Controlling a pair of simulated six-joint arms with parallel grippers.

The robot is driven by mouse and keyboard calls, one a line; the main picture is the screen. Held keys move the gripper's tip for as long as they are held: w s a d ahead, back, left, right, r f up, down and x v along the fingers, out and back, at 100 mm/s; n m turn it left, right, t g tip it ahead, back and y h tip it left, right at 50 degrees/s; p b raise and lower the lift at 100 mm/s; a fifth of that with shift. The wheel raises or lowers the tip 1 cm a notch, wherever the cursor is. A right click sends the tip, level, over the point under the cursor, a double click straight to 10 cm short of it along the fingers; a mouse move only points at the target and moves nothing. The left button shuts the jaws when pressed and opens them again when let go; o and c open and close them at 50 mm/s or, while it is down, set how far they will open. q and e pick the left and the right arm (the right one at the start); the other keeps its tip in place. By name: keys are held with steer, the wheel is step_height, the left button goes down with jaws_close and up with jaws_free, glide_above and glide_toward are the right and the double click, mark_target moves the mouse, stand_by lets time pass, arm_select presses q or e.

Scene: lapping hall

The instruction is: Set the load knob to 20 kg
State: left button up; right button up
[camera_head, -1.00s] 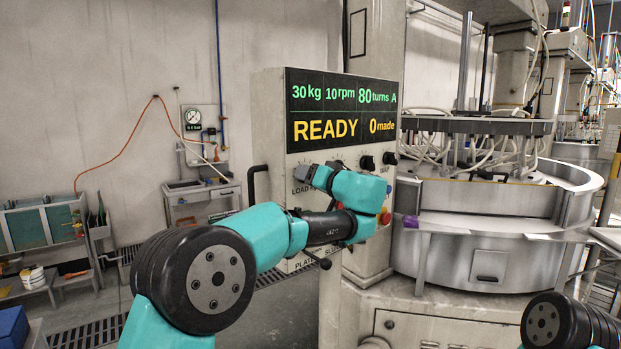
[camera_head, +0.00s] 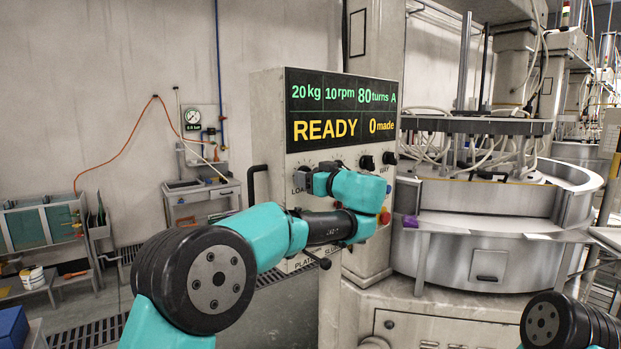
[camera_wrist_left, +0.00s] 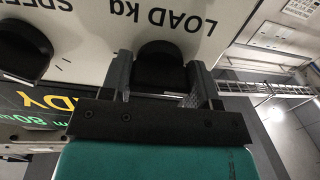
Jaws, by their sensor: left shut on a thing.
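The control panel (camera_head: 268,130) stands in the middle of the head view. Its display (camera_head: 340,108) reads 20 kg, 10 rpm, 80 turns A, READY and 0 made. The load knob (camera_wrist_left: 160,68) is black and sits by the upside-down label "LOAD kg" in the left wrist view. My left gripper (camera_wrist_left: 162,85) is shut on the load knob, one finger on each side. In the head view my left gripper (camera_head: 312,183) is at the panel and covers most of that knob. The knob's pointer is hidden. My right gripper is out of view.
Another black knob (camera_wrist_left: 22,50), labelled for speed, is beside the load knob. More knobs (camera_head: 367,162) and a red button (camera_head: 385,217) are on the panel's right side. The round lapping machine (camera_head: 480,250) stands to the right. A sink stand (camera_head: 200,192) is behind at left.

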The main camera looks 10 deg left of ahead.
arm_select(q)
steer(key=o, duration=0.9)
steer(key=shift+s+d, duration=0.1)
steer(key=shift+d, duration=0.05)
steer(key=v, duration=1.7)
steer(key=shift+s, duration=0.1)
